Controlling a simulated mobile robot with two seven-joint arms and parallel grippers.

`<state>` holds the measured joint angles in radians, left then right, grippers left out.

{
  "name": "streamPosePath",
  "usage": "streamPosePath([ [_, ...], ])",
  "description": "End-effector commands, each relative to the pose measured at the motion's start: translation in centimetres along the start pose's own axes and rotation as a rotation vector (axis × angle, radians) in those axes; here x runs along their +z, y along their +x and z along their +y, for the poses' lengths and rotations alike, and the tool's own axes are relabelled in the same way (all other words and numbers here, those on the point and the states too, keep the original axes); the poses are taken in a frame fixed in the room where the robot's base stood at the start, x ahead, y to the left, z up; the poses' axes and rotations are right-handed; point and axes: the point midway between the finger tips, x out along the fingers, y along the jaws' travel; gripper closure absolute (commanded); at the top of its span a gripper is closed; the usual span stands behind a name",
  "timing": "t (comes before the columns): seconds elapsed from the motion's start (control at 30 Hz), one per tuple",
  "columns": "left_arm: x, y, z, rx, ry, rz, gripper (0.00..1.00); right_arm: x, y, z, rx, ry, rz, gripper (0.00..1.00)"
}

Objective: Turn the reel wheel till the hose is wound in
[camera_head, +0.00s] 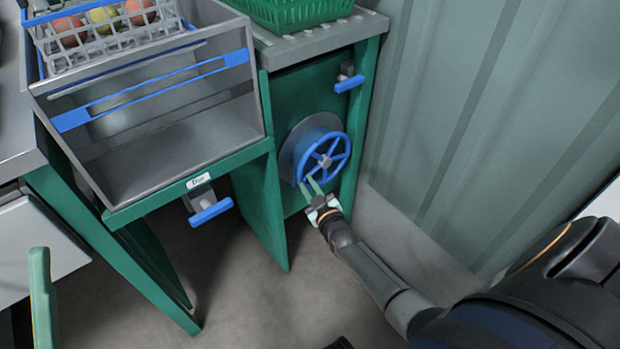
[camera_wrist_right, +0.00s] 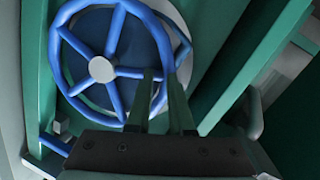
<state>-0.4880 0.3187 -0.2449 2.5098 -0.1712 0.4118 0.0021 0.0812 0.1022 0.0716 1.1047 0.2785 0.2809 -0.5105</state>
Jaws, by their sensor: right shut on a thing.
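The reel wheel (camera_head: 323,158) is a blue spoked handwheel on the green end panel of a bench, in front of a grey disc. In the right wrist view it shows large, with a grey hub (camera_wrist_right: 101,69). My right gripper (camera_head: 313,187) reaches it from below right. Its fingers (camera_wrist_right: 160,88) are shut on the rim at the wheel's lower side. No hose can be made out in either view.
A blue lever (camera_head: 349,83) sits above the wheel and another blue handle (camera_head: 211,212) under the metal bin (camera_head: 160,150). A green crate (camera_head: 300,12) stands on the bench top. A corrugated wall (camera_head: 480,120) rises close on the right. Grey floor lies below.

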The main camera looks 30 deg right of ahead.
Motion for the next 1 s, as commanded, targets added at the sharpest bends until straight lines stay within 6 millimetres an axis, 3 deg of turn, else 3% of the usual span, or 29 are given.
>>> streamPosePath([
  [0.03, -1.1, 1.0, -0.5, 0.004, 0.014, 0.005, 0.45, -1.0, -0.2, 0.2, -0.01, 0.04, -0.012, 1.0],
  [0.2, -2.7, 2.5, -1.3, 0.004, 0.057, 0.018, 0.45, -2.2, -0.4, 0.5, -0.038, 0.195, -0.043, 1.0],
  [0.53, -4.5, 4.2, -2.6, -0.019, 0.102, 0.013, 0.45, -4.1, -0.6, 1.3, -0.089, 0.483, -0.102, 1.0],
  [0.6, -0.3, 3.2, -2.7, -0.04, 0.059, -0.145, 0.45, -4.4, -0.6, 1.6, -0.098, 0.535, -0.112, 1.0],
  [0.7, 2.2, 2.4, -2.7, -0.051, 0.026, -0.252, 0.45, -4.8, -0.6, 1.8, -0.11, 0.603, -0.126, 1.0],
  [1.0, 6.0, 0.8, -2.3, -0.065, -0.027, -0.416, 0.45, -5.4, -0.6, 2.5, -0.133, 0.738, -0.152, 1.0],
])
